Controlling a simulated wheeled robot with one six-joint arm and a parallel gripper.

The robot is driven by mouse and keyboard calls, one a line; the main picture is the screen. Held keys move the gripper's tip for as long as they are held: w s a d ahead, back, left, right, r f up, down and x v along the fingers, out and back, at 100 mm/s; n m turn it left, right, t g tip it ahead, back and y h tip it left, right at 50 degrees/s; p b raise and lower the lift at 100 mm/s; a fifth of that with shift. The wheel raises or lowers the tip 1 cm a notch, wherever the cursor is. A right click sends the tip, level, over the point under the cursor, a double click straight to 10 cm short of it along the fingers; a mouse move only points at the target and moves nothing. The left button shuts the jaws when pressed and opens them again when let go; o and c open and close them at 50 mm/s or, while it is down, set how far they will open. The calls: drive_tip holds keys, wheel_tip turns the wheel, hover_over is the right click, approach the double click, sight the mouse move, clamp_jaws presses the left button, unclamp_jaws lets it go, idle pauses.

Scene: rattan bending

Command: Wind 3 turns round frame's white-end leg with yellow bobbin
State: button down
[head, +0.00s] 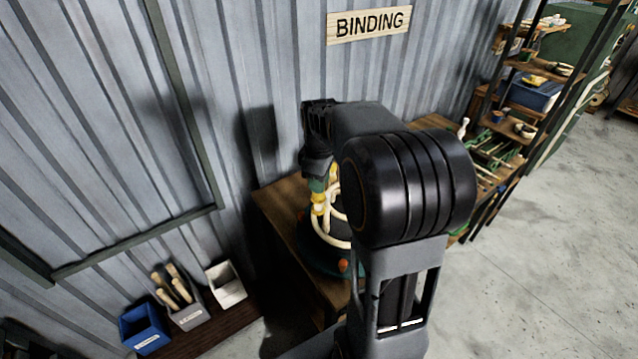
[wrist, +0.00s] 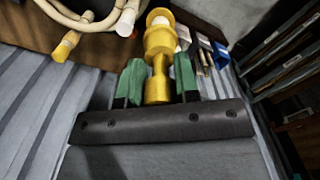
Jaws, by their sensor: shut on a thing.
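My gripper (wrist: 158,82) is shut on the yellow bobbin (wrist: 158,88), with a green finger pad on each side of it. In the head view my gripper (head: 319,186) is over the table and the bobbin (head: 318,209) is beside the cream rattan frame (head: 335,236). The frame (wrist: 95,24) is at the top left of the wrist view, with a yellow-tipped leg (wrist: 66,46) and a white-tipped leg (wrist: 126,24) showing. A pale round end shows beyond the bobbin; I cannot tell what it belongs to. My arm hides part of the frame. No turns can be made out.
The wooden table (head: 283,204) stands against the corrugated wall under a BINDING sign (head: 368,24). A blue bin (head: 143,328), a grey tool bin (head: 186,311) and a white bin (head: 226,285) are at lower left. A loaded shelf rack (head: 515,115) stands at right. Open floor lies right.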

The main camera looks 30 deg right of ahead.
drive_tip(key=shift+r, duration=3.15)
